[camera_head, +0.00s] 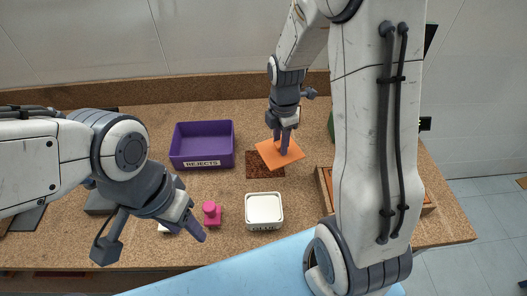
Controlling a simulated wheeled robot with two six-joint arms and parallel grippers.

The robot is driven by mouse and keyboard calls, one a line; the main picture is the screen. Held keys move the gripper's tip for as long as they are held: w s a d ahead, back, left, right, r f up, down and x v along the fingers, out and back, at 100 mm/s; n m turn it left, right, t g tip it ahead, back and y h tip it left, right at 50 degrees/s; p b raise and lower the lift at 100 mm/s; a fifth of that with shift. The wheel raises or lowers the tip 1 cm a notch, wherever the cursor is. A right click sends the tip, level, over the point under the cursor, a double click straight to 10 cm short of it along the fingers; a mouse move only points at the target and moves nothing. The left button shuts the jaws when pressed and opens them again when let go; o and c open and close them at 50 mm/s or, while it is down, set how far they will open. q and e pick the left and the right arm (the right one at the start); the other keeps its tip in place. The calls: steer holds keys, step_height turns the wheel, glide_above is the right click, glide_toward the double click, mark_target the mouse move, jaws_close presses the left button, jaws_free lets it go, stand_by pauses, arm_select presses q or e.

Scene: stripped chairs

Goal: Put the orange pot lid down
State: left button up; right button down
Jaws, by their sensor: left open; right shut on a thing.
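The orange pot lid (268,151) shows as a flat orange square near the middle of the table. My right gripper (284,150) points down and is shut on it, hiding its middle. The lid looks tilted and overlaps a dark brown patterned square (264,171) in the picture. I cannot tell whether the lid touches that square or is just above it. My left gripper (150,246) is open and empty at the front left, beside a small pink object.
A purple bin (202,164) labelled REJECTS stands left of the lid. A white square container (264,209) and the pink object (211,212) stand in front. A wooden tray (325,190) is partly hidden behind my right arm. Speckled table shows between them.

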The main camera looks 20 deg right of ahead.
mark_target(265, 144)
steer(key=w+a+f, duration=0.3)
steer(key=shift+w+a, duration=0.1)
steer(key=shift+w, duration=0.15)
steer(key=shift+f+p, duration=0.5)
steer(key=shift+f, duration=1.5)
steer(key=shift+f, duration=0.1)
steer(key=c, duration=0.5)
jaws_free()
steer(key=shift+c, duration=0.2)
step_height(265, 144, up, 12)
steer(key=shift+a+r+b, duration=0.1)
steer(key=shift+b, duration=0.35)
steer(key=s+a+r+m, duration=0.4)
steer(key=s+a+m, duration=0.1)
steer(key=s+a, duration=0.4)
steer(key=s+a+m, duration=0.2)
steer(key=s+m, duration=0.1)
steer(key=s, duration=0.4)
steer(key=s+a+r+m+y, duration=0.1)
steer(key=s+m, duration=0.3)
steer(key=s, duration=0.4)
steer(key=shift+a+r, duration=0.3)
steer(key=shift+a, duration=0.5)
